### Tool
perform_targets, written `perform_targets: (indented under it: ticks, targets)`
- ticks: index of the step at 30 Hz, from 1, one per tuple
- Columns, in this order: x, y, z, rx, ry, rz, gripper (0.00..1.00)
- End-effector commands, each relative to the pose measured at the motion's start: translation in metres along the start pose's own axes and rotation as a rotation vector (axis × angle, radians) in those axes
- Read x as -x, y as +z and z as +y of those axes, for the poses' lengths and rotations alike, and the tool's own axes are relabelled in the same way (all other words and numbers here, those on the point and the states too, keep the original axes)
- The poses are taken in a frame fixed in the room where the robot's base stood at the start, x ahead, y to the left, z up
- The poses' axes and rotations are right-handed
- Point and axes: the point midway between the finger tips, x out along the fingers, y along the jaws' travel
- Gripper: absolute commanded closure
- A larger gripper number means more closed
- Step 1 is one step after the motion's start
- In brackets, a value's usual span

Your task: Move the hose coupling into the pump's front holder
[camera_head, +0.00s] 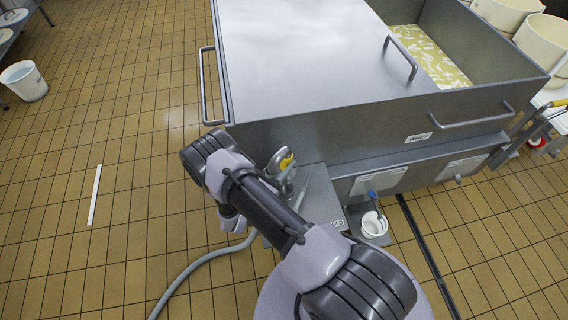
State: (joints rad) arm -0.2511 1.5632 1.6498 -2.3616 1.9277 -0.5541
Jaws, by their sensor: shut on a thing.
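My gripper is not in view; my own arm crosses the middle of the picture and hides what lies beneath it. A grey hose (196,265) curves over the floor from the bottom edge and rises to the right until it passes behind my arm. Its coupling cannot be made out. A silver metal fitting with a yellow part (284,165) stands just beyond my arm, in front of the vat. A grey metal plate (320,190) lies beside it, partly covered by my arm, with a small white label (338,225) at its front edge. I cannot tell the pump's front holder.
A large steel vat (315,138) with handles fills the back, its right part open over yellowish contents. A white cup (373,225) stands under a blue-handled tap (372,195). A dark floor channel (428,255) runs at the right. The tiled floor at left is mostly clear.

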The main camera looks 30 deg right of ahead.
Motion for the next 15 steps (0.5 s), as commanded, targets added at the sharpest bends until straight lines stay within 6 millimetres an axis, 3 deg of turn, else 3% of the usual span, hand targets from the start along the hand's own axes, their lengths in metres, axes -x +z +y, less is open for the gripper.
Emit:
perform_targets:
  ticks: [15]
  targets:
    - [0.0,0.036,0.0,-0.002,-0.001,-0.001,1.0]
